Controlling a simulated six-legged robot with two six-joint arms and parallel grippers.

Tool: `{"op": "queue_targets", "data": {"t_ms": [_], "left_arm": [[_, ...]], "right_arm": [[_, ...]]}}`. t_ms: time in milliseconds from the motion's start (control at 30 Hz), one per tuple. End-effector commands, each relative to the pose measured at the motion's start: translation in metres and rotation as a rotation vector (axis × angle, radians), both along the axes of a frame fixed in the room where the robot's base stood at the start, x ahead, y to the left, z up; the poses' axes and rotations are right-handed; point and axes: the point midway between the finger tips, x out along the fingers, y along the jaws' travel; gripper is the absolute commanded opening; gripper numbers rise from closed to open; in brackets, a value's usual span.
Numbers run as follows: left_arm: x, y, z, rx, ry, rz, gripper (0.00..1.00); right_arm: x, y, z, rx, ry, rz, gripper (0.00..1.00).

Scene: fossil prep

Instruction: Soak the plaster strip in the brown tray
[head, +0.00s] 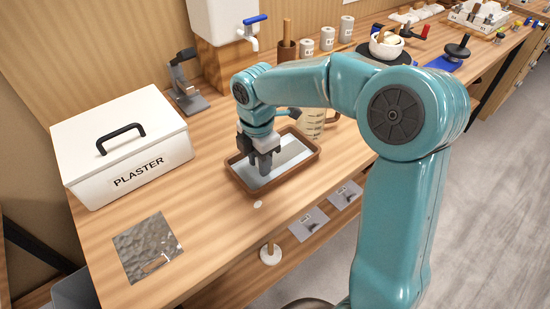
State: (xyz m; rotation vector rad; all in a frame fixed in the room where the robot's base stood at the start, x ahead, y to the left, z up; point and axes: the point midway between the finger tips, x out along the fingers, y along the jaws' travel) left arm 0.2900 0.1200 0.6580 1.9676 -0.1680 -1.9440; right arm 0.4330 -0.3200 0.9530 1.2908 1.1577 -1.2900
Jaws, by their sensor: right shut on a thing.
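The brown tray (288,173) sits on the wooden bench and holds pale, shiny liquid. My right gripper (264,168) points down inside the tray, its fingertips low at the liquid. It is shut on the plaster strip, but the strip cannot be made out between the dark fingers. My left gripper is not in view.
A white lidded box marked PLASTER (90,165) stands left of the tray, with a crinkled grey sheet (145,240) in front. A measuring jug (313,123) stands behind the tray, partly hidden by my right arm. A white tank with a blue tap (254,30) is at the back.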

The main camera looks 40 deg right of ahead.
Motion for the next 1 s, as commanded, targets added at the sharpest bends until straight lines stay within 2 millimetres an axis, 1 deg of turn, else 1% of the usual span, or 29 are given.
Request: {"op": "queue_targets", "data": {"t_ms": [167, 733, 833, 1000], "left_arm": [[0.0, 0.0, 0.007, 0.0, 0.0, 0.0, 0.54], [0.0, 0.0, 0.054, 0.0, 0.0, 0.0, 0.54], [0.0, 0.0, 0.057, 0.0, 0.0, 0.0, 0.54], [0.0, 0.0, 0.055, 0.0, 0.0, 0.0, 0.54]], "right_arm": [[0.0, 0.0, 0.008, 0.0, 0.0, 0.0, 0.0], [0.0, 0.0, 0.059, 0.0, 0.0, 0.0, 0.0], [0.0, 0.0, 0.062, 0.0, 0.0, 0.0, 0.0], [0.0, 0.0, 0.06, 0.0, 0.0, 0.0, 0.0]]}}
